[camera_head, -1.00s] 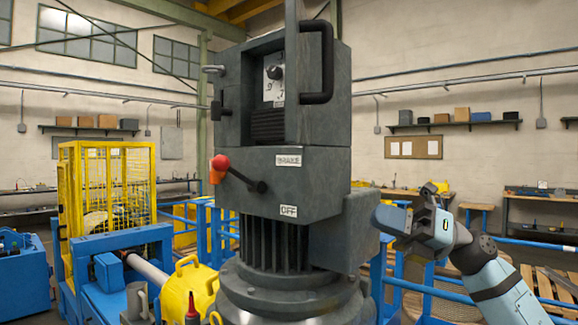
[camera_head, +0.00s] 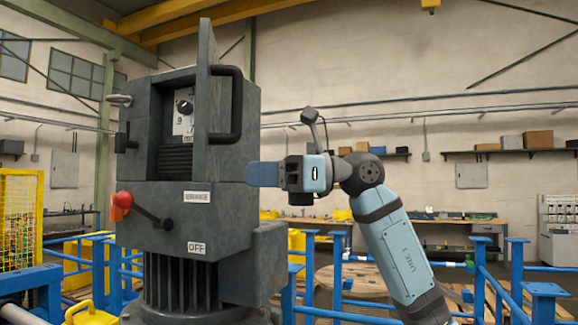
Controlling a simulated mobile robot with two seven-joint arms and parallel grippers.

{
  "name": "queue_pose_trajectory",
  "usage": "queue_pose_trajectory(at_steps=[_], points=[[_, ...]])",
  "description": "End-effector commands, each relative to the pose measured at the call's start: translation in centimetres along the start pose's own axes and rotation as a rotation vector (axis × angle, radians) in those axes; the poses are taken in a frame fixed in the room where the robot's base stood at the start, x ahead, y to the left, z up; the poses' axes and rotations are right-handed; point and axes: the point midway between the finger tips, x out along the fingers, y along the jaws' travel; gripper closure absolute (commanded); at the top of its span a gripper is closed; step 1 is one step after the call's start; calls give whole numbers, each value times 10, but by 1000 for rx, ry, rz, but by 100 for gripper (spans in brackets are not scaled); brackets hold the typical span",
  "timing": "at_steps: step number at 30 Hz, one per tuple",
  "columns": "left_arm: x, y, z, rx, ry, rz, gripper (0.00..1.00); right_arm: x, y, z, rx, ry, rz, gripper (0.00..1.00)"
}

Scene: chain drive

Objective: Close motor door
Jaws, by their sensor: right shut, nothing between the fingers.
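The grey motor housing (camera_head: 222,215) stands left of centre, with BRAKE and OFF labels and a red-knobbed lever (camera_head: 142,208) on its front. Its upper compartment (camera_head: 177,125) is open and shows a dial. The motor door (camera_head: 204,85) stands swung out at the right side of that opening, seen nearly edge-on. Its black handle (camera_head: 237,105) is on the right-hand face. My right gripper (camera_head: 252,174) is shut and empty, pointing left beside the housing's right edge, below the handle. I cannot tell whether its tips touch the housing. My left gripper is out of view.
Blue railings (camera_head: 490,290) stand behind and to the right of the motor. A yellow cage (camera_head: 20,220) is at the far left. A workbench (camera_head: 430,230) and a wall shelf (camera_head: 510,152) are at the back. The air right of the door handle is free.

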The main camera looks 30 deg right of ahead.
Motion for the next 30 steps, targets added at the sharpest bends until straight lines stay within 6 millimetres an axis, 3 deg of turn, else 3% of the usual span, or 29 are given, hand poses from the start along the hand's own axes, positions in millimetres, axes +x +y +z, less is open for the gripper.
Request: queue_pose_trajectory(at_steps=[3, 10, 30], points=[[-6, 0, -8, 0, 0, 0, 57, 25, 0, 3, 2, -1, 4, 100], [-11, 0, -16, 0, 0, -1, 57, 53, 0, 1, 2, -1, 1, 100], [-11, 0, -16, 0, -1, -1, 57, 60, -1, 0, 0, -1, -9, 100]])
